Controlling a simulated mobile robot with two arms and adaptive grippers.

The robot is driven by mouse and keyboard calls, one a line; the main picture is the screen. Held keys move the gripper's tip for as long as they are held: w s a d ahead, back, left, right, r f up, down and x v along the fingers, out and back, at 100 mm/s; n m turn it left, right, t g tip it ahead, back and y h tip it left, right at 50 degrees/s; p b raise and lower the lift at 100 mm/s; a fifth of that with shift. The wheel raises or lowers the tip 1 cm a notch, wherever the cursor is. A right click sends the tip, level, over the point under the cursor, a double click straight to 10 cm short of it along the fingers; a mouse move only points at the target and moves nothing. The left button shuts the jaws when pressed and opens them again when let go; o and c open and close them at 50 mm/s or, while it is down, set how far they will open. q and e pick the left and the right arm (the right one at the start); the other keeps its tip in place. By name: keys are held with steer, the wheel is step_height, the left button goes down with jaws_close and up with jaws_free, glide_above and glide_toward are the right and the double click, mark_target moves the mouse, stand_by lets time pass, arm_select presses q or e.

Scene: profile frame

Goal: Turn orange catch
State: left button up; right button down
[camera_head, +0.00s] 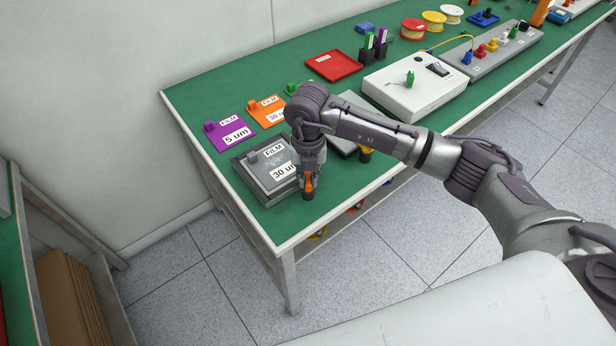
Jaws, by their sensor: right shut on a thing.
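The orange catch (308,183) is a small orange piece with a dark base at the front right corner of a grey frame (242,171) on the green table. A grey film plate labelled "30 um" (270,168) lies in the frame. My right gripper (308,178) points down over this corner and is shut on the orange catch. The fingers and wrist hide part of the catch and the frame's right side. My left gripper is not in view.
Purple (229,134) and orange (267,111) film plates lie behind the frame. A red tray (334,65) and a white box with a green switch (414,88) stand farther back. The table's front edge is close to the gripper.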

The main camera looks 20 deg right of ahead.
mark_target(308, 179)
steer(key=m, duration=0.4)
steer(key=shift+w+r+m, duration=0.1)
steer(key=shift+m, duration=0.2)
steer(key=m, duration=0.4)
steer(key=shift+m, duration=0.3)
steer(key=c, duration=1.1)
jaws_free()
steer(key=shift+c, duration=0.2)
step_height(308, 179, up, 12)
